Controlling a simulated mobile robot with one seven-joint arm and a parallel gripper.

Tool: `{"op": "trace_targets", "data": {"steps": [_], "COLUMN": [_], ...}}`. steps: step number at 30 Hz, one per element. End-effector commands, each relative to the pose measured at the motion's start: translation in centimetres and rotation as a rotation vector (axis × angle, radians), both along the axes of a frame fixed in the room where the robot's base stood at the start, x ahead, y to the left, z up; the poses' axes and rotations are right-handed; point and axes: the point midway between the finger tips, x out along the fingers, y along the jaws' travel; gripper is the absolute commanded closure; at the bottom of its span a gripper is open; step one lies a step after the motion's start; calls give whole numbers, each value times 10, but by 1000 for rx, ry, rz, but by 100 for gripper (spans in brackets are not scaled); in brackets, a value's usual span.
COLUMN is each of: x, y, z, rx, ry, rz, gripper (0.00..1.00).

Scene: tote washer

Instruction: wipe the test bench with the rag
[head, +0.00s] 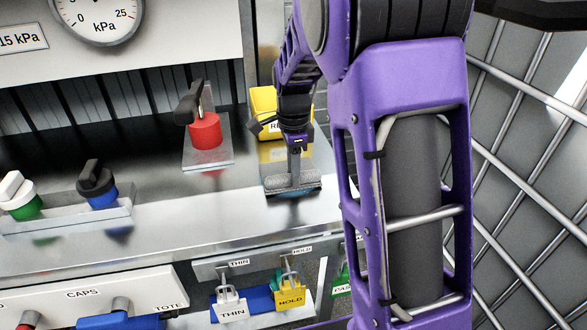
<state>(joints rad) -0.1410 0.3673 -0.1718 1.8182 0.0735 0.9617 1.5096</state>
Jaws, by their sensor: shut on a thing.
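The test bench (160,219) is a shiny metal counter running across the left and middle of the head view. My gripper (295,147) points down over its right end, in front of a yellow bin. It is shut on the upright grip of a grey pad with a blue lower edge, which I take to be the rag (292,182). The rag is low at the bench top and seems to touch it. My arm hides part of the bench's right end.
Left of the rag stands a red valve (205,130) with a dark handle. A blue valve (100,193) and a green valve (24,204) sit further left. The yellow bin (264,101) is behind my gripper. Wire mesh (520,190) closes the right side. Hanging tags (290,293) are below the front edge.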

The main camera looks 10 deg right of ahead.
Motion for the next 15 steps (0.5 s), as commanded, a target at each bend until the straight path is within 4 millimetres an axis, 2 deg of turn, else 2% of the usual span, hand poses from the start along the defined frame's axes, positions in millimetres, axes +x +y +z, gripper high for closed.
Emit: {"op": "trace_targets", "data": {"steps": [8, 15], "x": [1, 13], "y": [1, 17], "z": [-4, -2], "rx": [0, 0], "ry": [0, 1], "rz": [0, 3], "gripper": [100, 100]}}
